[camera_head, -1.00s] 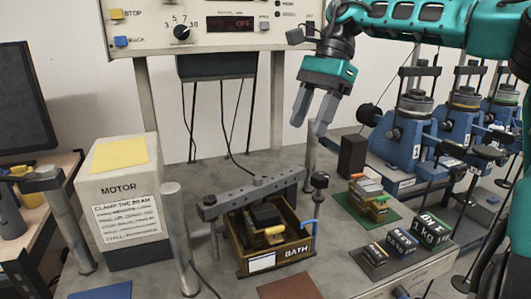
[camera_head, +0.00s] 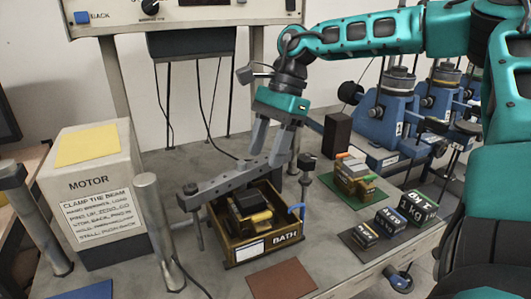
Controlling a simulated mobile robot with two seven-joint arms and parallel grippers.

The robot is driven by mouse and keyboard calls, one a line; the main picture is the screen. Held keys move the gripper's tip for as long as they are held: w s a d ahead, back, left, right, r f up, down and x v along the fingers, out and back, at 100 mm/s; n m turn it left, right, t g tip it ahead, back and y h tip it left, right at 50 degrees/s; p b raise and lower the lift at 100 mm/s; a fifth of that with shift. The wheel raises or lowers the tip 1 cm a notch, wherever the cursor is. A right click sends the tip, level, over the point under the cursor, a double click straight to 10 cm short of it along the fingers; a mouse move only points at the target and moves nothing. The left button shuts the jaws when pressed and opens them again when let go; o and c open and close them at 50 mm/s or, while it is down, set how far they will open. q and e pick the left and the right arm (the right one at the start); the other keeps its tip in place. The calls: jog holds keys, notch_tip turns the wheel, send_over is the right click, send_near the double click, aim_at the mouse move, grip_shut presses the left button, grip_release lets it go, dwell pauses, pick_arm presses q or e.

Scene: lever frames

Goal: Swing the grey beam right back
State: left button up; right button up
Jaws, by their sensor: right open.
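My right gripper (camera_head: 266,156) points down at the beam's far right end. Its fingers are open, one on each side of the beam end as far as I can see; whether they touch it I cannot tell. My left gripper is out of view.
The MOTOR box (camera_head: 97,175) and a grey post (camera_head: 158,225) stand left of the beam. A short post with a dark knob (camera_head: 307,165) stands right of it. Weights (camera_head: 418,208) lie at the right. A dark block (camera_head: 337,134) stands behind.

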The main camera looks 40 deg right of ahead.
jog(key=shift+a+f, duration=0.25)
jog(key=shift+f, duration=0.35)
grip_shut()
dwell(0.3)
